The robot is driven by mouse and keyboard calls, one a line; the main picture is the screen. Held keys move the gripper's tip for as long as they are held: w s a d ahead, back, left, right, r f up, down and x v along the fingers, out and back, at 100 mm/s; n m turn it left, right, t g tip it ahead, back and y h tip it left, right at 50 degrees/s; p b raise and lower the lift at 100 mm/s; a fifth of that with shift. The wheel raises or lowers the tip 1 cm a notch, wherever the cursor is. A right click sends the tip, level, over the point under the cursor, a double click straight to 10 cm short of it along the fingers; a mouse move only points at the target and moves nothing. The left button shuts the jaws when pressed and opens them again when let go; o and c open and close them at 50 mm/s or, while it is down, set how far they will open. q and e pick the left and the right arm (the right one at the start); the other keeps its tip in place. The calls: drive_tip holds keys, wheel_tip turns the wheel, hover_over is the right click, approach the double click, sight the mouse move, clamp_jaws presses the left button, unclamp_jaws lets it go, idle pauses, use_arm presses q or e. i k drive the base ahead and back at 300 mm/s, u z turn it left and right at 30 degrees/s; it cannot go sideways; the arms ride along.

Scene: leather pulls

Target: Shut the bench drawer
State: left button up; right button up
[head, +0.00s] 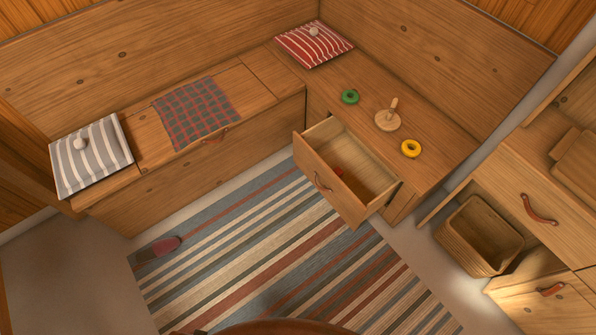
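The bench drawer (327,182) juts out of the right-hand part of the corner bench (440,140), pulled well open over the striped rug. Its front carries a reddish-brown leather pull (322,182). A small red item (338,171) lies inside, near the front panel; I cannot tell what it is. The rest of the drawer's floor that shows looks bare. Neither of my grippers shows in the head view.
A green ring (350,97), a wooden peg stand (388,121) and a yellow ring (411,148) sit on the bench top above the drawer. A wicker basket (480,236) stands right of it. The striped rug (270,260) is mostly clear, with a reddish slipper-like item (166,246) at its left edge.

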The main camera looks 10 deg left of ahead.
sight(366, 184)
drive_tip(key=i, duration=0.4)
drive_tip(key=z, duration=0.35)
drive_tip(key=k, duration=0.3)
drive_tip(key=z, duration=0.6)
drive_tip(key=i, duration=0.4)
drive_tip(key=u, duration=0.15)
